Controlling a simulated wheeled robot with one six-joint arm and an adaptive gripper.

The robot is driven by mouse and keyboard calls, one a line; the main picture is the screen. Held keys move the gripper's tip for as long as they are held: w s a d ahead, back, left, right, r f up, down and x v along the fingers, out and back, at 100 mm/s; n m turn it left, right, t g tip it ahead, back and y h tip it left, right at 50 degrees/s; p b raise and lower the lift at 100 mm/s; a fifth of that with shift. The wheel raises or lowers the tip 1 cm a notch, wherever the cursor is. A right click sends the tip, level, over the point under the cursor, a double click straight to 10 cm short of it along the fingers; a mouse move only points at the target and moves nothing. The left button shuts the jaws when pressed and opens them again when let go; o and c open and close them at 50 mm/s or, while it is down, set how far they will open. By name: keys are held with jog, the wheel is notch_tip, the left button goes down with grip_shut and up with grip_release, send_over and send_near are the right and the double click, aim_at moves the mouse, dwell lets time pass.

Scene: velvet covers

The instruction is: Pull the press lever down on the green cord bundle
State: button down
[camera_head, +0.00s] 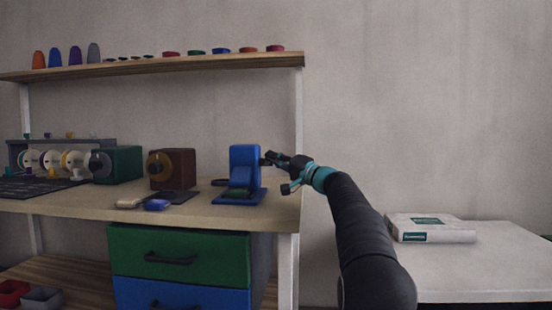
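The blue press (244,157) stands upright near the right end of the wooden bench. Its flat blue base (232,201) rests on the bench top. A dark green piece (238,192), likely the cord bundle, lies low at the front of the press, under a blue part. A dark bar (219,183) sticks out to the left of the press; I cannot tell whether it is the lever. My gripper (268,159) is at the right side of the press, near its upper half. Contact with the press or a lever is too small to tell, as is the finger opening.
A brown box with an orange dial (178,167) and a green box (125,163) stand left of the press. A blue piece (157,205) and a tan piece (128,204) lie at the bench front. A shelf (200,65) hangs above. A white table (500,265) is at right.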

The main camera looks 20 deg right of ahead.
notch_tip(320, 180, up, 4)
jog(key=p, duration=0.4)
jog(key=s+d+f+b, duration=0.2)
jog(key=s+d+f, duration=0.2)
jog(key=d, duration=0.4)
jog(key=shift+d+f, duration=0.25)
jog(key=shift+f, duration=0.35)
jog(key=s+a+f+n+g+h+p, duration=0.15)
jog(key=s+a+f+g, duration=0.25)
jog(key=s+a, duration=0.6)
jog(key=s+a+f+m+g+h+p, duration=0.1)
jog(key=s+a+f+g+h+p, duration=0.2)
jog(key=s+a, duration=0.65)
jog(key=s+f+n+g+h, duration=0.1)
jog(key=s+f+h, duration=0.2)
jog(key=s+f, duration=0.3)
jog(key=s+f+n+g+h+p, duration=0.1)
jog(key=s+f+h, duration=0.2)
jog(key=s, duration=1)
jog(key=s+f+n+g+h+p, duration=0.1)
jog(key=s+f+g+h, duration=0.1)
jog(key=s+f, duration=0.6)
jog(key=shift+s+f+h, duration=0.35)
jog(key=shift+s+h, duration=0.1)
jog(key=shift+s, duration=0.5)
